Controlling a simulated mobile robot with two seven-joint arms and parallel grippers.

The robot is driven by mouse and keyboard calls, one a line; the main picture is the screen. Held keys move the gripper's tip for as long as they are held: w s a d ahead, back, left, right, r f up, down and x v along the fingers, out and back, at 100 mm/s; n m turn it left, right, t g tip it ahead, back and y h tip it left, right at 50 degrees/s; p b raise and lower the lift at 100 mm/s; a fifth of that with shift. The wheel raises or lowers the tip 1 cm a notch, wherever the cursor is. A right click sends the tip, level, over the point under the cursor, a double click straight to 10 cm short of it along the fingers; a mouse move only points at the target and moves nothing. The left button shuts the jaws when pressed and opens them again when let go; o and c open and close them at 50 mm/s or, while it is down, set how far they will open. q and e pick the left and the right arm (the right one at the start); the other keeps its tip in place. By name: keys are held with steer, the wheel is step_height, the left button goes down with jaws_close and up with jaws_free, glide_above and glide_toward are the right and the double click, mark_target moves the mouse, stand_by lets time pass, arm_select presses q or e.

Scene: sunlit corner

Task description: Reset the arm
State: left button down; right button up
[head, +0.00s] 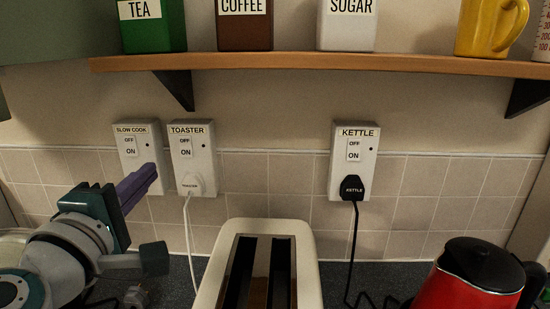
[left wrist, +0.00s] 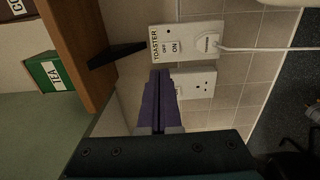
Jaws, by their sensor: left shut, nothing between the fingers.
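My left gripper (head: 150,172) comes in from the lower left with its purple fingers shut and empty. Its tips overlap the lower right part of the slow cook socket (head: 133,140) on the tiled wall; I cannot tell whether they touch it. In the left wrist view the shut fingers (left wrist: 160,76) point at the wall, beside the slow cook socket (left wrist: 203,82), whose bare holes show. The toaster socket (head: 190,152) is just to the right and holds a white plug (head: 191,185). My right gripper is not in view.
A cream toaster (head: 307,262) stands on the counter, with a red kettle (head: 465,285) at right. The kettle socket (head: 354,150) holds a black plug (head: 352,187). A wooden shelf (head: 290,61) with canisters and a yellow mug (head: 490,27) runs above. A loose plug (head: 137,296) lies near my arm.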

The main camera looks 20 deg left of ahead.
arm_select(q)
steer(key=s+d+f+m+g+h, duration=0.2)
steer(key=s+d+m+h, duration=0.15)
steer(key=d+m, duration=0.35)
steer(key=s+d+f+m+g+h, duration=0.2)
steer(key=d+m+g+h, duration=0.1)
steer(key=d+m+h, duration=0.3)
steer(key=s+a+f+m+g+y, duration=0.25)
steer(key=s+m+g, duration=0.25)
steer(key=s, duration=0.5)
steer(key=s+a+f+m+g+y, duration=0.1)
steer(key=s+f+m+g+y, duration=0.3)
steer(key=s, duration=0.6)
step_height(320, 180, up, 27)
steer(key=w+h+p, duration=0.1)
steer(key=p, duration=2.5)
steer(key=shift+d+m+p, duration=0.3)
steer(key=shift+d, duration=0.1)
steer(key=shift+f, duration=0.1)
